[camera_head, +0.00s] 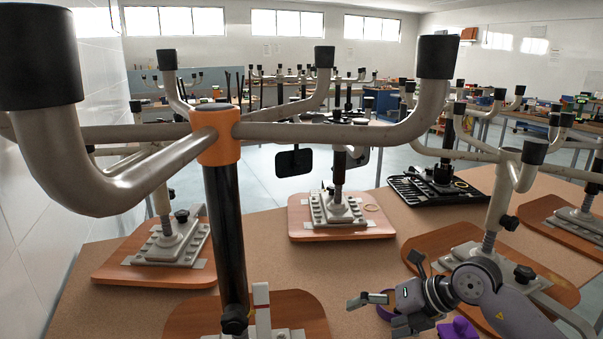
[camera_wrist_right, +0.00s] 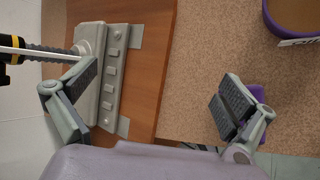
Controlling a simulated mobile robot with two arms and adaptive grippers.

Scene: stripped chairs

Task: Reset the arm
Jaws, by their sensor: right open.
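My right gripper (camera_head: 378,313) is at the lower right of the head view, over the brown tabletop (camera_head: 385,247). Its fingers are spread with nothing between them. In the right wrist view, the open gripper (camera_wrist_right: 158,98) has one finger over the grey plate (camera_wrist_right: 112,70) of an orange-brown seat board (camera_wrist_right: 150,60). The other finger is over bare tabletop, in front of a purple object (camera_wrist_right: 259,92) that it partly hides. My left gripper is not in view.
A large upturned chair frame (camera_head: 222,150) with black-capped arms stands close on the left. A purple container (camera_head: 384,308) is beside the right gripper, and a purple object (camera_head: 458,328) is below my wrist. Other chair bases on boards (camera_head: 340,225) stand around; the table's middle is clear.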

